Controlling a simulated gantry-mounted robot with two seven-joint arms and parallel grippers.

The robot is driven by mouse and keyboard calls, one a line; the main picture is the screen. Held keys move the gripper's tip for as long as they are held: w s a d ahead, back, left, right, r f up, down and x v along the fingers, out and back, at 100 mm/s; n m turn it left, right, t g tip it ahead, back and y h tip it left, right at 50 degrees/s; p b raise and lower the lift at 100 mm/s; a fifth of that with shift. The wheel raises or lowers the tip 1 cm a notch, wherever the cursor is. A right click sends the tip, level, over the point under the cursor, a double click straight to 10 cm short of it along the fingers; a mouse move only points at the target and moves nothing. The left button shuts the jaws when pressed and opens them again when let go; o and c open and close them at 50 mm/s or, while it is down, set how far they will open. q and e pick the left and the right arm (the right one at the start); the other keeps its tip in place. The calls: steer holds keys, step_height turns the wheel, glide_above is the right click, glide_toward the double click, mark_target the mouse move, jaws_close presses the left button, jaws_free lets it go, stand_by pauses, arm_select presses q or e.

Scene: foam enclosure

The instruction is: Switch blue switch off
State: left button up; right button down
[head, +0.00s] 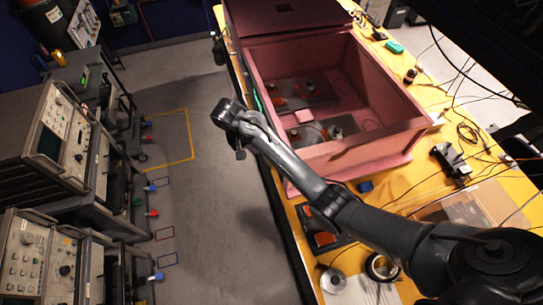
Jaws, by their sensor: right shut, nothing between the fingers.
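A small blue box (365,186) sits on the yellow table just in front of the pink foam enclosure (385,152). It may be the blue switch, but it is too small to tell, and no on or off position can be read. My right arm reaches in from the lower right, past the front left corner of the enclosure. My right gripper (240,151) is shut and empty. It hangs over the floor left of the table, apart from the blue box. My left gripper is not in view.
The enclosure is open on top, with dark plates and red and metal parts inside. Cables, a black device (451,161) and a metal disc (333,281) lie on the yellow table (398,192). Instrument racks (62,140) stand at the left. The grey floor between is clear.

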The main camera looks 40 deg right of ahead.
arm_select(q)
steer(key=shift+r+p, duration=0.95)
steer(key=shift+p, duration=0.45)
arm_select(e)
steer(key=s+d+f, duration=0.2)
steer(key=d+f, duration=0.3)
steer(key=f, duration=0.2)
steer(key=shift+s+d+f, duration=0.25)
steer(key=shift+d, duration=0.1)
